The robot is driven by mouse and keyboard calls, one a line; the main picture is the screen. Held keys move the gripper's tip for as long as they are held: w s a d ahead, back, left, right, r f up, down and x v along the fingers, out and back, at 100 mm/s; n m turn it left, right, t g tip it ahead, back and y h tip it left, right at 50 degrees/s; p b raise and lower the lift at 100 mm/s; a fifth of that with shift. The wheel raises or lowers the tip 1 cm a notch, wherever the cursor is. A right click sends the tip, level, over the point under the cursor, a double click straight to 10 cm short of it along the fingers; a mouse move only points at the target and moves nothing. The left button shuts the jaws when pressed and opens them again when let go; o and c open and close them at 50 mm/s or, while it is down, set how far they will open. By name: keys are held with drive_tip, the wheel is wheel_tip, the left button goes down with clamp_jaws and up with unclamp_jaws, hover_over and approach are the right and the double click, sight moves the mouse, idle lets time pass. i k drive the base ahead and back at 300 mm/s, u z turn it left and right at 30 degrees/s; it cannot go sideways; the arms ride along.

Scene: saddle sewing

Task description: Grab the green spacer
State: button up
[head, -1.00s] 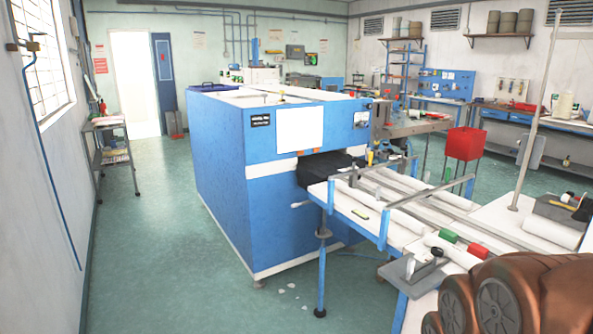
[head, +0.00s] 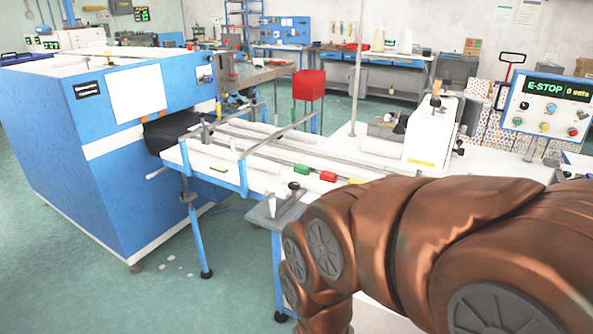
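The green spacer (head: 302,169) is a small green block on the white feed table in front of the blue machine. A red block (head: 328,176) sits just to its right, a little apart. My copper-brown arm comes in from the right and covers the front right part of the table. My gripper is not in view, so I cannot see its fingers or whether it holds anything.
A clamp with a black knob (head: 293,186) stands at the table's near corner, just in front of the green spacer. The blue machine (head: 105,150) fills the left. A red bin (head: 309,85) stands behind the table. A sewing machine (head: 430,135) and an E-STOP panel (head: 545,105) are at right.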

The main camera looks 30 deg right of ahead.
sight(299, 168)
drive_tip(key=u, duration=2.2)
drive_tip(key=k, duration=0.75)
drive_tip(key=z, duration=1.25)
drive_tip(key=i, duration=1)
